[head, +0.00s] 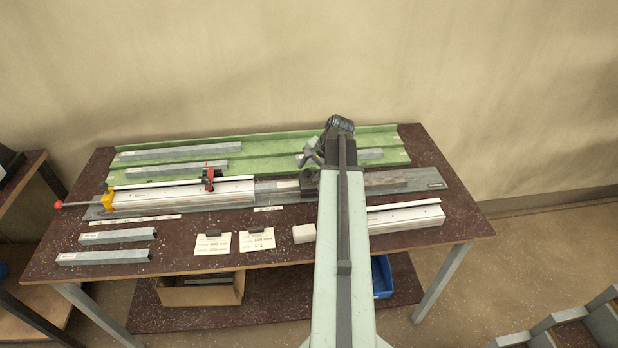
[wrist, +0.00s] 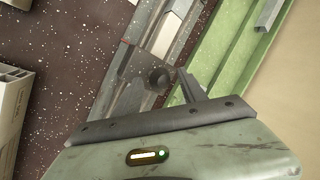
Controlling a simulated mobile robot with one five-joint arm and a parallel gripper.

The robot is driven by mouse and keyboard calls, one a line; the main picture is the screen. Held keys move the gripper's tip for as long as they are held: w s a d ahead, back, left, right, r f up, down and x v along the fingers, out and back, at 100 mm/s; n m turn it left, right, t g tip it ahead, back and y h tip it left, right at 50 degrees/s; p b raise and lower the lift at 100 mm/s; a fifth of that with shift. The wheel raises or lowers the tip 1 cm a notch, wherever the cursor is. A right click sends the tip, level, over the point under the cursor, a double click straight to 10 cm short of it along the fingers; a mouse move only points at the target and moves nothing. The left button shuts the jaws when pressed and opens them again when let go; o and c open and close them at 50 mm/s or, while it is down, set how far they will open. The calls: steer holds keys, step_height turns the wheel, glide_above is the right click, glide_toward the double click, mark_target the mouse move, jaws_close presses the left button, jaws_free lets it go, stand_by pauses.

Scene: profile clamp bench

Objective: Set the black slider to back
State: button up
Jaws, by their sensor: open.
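The black slider (head: 309,183) shows as a dark block on the grey rail, partly hidden by my arm in the head view. My gripper (head: 310,151) is at the far end of my arm, over the back part of the bench near the green tray (head: 270,146). It is open and holds nothing.
A long clamp with a red handle (head: 209,178) and a yellow end piece (head: 108,200) lies left of the slider. Loose grey profiles (head: 118,236) lie at the front left, with two paper cards (head: 257,240) at front centre. Another profile (head: 405,218) lies at right.

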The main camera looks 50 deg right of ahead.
jaws_close()
stand_by(1.4)
